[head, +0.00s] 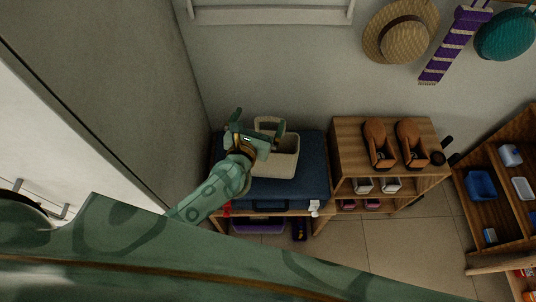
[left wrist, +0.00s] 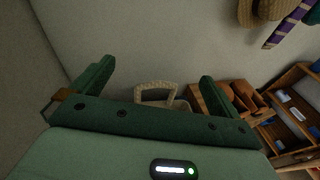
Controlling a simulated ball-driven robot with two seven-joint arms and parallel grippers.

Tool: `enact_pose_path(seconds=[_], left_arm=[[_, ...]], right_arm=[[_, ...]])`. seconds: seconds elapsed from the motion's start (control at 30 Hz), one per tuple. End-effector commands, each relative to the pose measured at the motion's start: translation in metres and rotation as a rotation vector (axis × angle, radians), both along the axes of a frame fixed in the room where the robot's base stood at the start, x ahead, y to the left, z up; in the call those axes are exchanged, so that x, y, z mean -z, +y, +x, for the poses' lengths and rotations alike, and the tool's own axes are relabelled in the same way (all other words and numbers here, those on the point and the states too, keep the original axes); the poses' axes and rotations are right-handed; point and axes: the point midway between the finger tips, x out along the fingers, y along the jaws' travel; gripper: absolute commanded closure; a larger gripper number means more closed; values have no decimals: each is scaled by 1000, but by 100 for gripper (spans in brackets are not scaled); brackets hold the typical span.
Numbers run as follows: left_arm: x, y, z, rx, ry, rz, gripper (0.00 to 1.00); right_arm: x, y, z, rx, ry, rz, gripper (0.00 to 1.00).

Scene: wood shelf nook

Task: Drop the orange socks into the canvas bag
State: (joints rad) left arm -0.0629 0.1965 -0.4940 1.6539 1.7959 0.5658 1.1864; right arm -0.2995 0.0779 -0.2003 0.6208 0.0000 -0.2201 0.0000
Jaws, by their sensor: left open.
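I cannot make out the orange socks in either view; the bag's inside is largely hidden. My right gripper is not in view.
A wooden shelf (head: 350,135) right of the bench carries two brown boots (head: 378,143). A wooden rack (head: 465,185) with a blue bin (head: 481,184) stands farther right. A straw hat (head: 400,30) and purple scarf (head: 452,42) hang on the wall. The left wall is close.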

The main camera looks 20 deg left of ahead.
Motion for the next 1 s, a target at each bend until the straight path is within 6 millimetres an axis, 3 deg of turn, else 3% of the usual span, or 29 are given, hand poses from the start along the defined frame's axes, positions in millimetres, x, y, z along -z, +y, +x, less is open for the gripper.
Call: enact_pose_path(seconds=[0.2,0.4,0.57,1.0], left_arm=[[-10,1,-59,-1,3,-2,0],[-16,2,-92,0,2,-1,0],[-19,2,-101,0,0,0,0],[-19,2,-101,0,0,1,0]], right_arm=[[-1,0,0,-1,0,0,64],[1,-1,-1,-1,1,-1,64],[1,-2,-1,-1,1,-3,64],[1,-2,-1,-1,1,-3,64]])
